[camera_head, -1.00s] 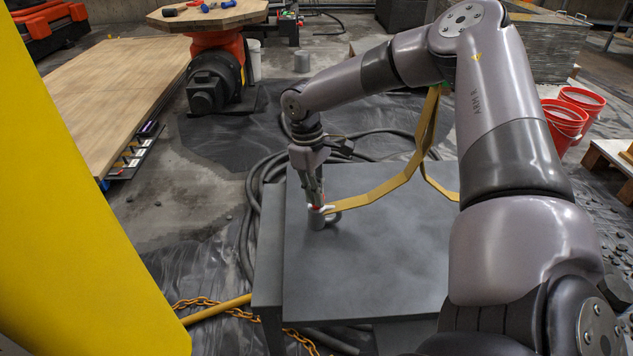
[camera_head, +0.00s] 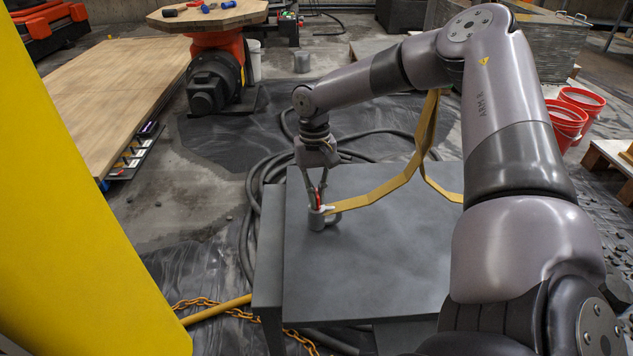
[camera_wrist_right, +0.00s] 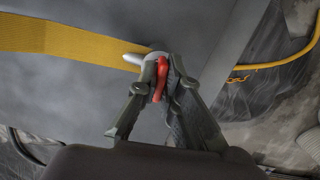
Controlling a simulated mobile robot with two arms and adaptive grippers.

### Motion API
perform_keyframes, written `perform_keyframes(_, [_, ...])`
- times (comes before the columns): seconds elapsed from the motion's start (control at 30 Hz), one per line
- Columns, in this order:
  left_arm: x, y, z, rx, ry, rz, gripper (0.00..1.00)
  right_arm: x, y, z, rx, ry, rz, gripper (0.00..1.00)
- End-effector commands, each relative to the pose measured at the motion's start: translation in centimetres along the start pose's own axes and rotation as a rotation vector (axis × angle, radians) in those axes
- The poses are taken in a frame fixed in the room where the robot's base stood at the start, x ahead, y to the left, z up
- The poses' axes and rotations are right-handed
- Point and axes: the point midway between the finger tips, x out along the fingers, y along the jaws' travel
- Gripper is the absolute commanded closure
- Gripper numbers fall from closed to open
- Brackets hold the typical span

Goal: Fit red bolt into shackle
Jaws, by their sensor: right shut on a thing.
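The red bolt (camera_wrist_right: 160,80) is between the fingers of my right gripper (camera_wrist_right: 164,72), which is shut on it. In the head view the bolt shows as a small red sliver (camera_head: 318,199) at the fingertips of my right gripper (camera_head: 317,203). The shackle (camera_head: 328,212) is a pale piece at the top of a grey cylinder, with the yellow strap running to it; its pale end also shows in the wrist view (camera_wrist_right: 134,58). The fingertips are right at the shackle. How deep the bolt sits in it is hidden by the fingers. My left gripper is out of view.
A yellow strap (camera_head: 385,189) runs from the shackle up to the right. The grey table (camera_head: 370,270) is otherwise bare. A black hose (camera_head: 254,215) coils behind and left of it, and an orange chain (camera_head: 195,303) lies on the floor. A large yellow column (camera_head: 70,210) fills the left side.

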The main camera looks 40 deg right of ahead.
Motion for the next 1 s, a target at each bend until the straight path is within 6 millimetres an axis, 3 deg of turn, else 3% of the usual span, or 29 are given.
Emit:
perform_keyframes(0.27, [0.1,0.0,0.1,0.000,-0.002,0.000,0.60,0.0,0.1,0.0,0.011,0.000,-0.001,1.00])
perform_keyframes(0.6, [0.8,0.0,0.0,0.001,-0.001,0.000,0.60,0.0,0.1,0.0,0.401,0.000,-0.061,1.00])
perform_keyframes(0.9, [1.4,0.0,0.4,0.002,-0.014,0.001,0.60,0.0,0.0,0.0,0.446,0.000,-0.067,1.00])
perform_keyframes(0.93, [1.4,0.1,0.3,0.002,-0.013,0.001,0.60,0.0,0.0,0.0,0.446,0.000,-0.067,0.91])
perform_keyframes(1.0, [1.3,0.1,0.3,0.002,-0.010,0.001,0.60,0.0,0.0,0.0,0.445,0.000,-0.067,0.86])
